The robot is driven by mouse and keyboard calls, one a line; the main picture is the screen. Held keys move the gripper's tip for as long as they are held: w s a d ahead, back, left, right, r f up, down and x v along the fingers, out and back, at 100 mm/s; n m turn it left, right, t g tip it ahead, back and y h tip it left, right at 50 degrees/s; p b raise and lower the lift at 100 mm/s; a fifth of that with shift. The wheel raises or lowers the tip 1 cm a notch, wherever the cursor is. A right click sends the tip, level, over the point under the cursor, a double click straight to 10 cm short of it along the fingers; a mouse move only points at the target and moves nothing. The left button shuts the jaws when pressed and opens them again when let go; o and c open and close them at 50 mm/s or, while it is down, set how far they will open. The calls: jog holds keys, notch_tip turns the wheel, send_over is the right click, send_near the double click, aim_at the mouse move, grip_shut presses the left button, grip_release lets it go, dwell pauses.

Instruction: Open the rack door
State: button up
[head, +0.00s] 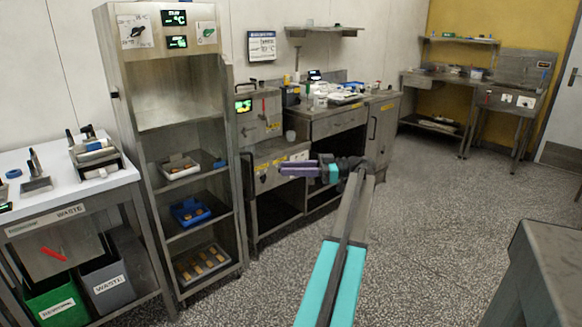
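The rack (158,70) is a tall steel cabinet at the left, with displays and knobs on top. Its front looks open and its shelves show. A narrow steel panel, which looks like the rack door (229,130), stands nearly edge-on at its right side. A dark vertical handle (250,185) shows beside that panel. My gripper (284,169), with purple fingers, points left, to the right of the handle and apart from it in the picture. The fingers overlap in this view, so I cannot tell their opening. Nothing is visible in them.
A white tray (180,171), a blue tray (190,212) and a tray of brown bars (203,262) are on the rack's shelves. A white-topped table (25,205) stands left, steel benches (335,125) behind. A grey surface (545,265) is at right. The middle floor is clear.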

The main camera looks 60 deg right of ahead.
jog(key=shift+s+a+r, duration=0.1)
jog(key=shift+s+a, duration=0.25)
jog(key=shift+a, duration=0.3)
jog(key=shift+s+a+r, duration=0.1)
jog(key=shift+s+a, duration=0.25)
jog(key=shift+a, duration=0.3)
jog(key=shift+s+a, duration=0.35)
jog(key=shift+a, duration=0.3)
jog(key=shift+c, duration=0.4)
